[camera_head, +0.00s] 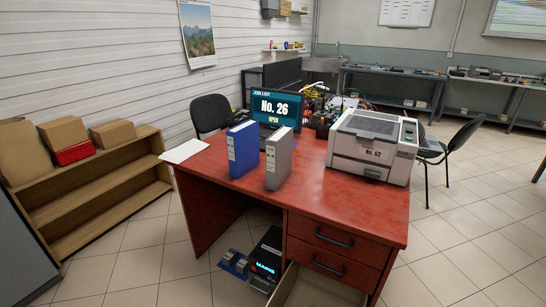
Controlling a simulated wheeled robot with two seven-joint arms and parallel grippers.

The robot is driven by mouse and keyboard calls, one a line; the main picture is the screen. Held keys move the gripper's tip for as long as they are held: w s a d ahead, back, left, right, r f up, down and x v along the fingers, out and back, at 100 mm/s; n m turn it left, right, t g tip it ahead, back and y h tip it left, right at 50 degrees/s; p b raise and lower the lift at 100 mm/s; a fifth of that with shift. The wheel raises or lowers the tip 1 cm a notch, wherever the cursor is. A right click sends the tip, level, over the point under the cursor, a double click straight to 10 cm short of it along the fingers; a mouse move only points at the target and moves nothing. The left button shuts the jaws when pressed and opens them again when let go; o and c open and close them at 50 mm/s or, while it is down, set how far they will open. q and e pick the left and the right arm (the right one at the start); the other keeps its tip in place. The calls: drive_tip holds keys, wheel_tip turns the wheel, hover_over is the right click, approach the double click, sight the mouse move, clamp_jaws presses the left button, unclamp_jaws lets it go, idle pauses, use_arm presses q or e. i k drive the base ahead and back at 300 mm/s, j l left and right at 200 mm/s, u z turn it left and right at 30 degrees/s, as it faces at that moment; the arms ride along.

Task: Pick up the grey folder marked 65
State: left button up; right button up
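A grey folder (279,160) stands upright on the red desk (320,205), near its front left part. A label shows on its spine, but the number is too small to read. A blue folder (243,149) stands upright just to its left, with a small gap between them. Neither of my grippers shows in the head view.
A drawer (316,287) is open at the desk's lower front. White paper (184,151) lies at the left edge. The desk's front middle is clear.

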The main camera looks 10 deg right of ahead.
sight(279, 146)
drive_tip(key=i+j+z, duration=0.15)
drive_tip(key=j, duration=0.3)
drive_tip(key=i+j+z, duration=0.1)
drive_tip(key=j, duration=0.35)
drive_tip(key=i+j+z, duration=0.15)
drive_tip(key=j, duration=0.3)
drive_tip(key=i+j+z, duration=0.15)
drive_tip(key=j, duration=0.35)
drive_tip(key=i+j+z, duration=0.1)
drive_tip(key=j, duration=0.35)
drive_tip(key=i+j+z, duration=0.3)
drive_tip(key=i+j, duration=0.2)
drive_tip(key=i+j+z, duration=0.3)
drive_tip(key=i+j, duration=0.15)
drive_tip(key=j, duration=0.2)
drive_tip(key=i+z, duration=0.15)
drive_tip(key=i, duration=0.15)
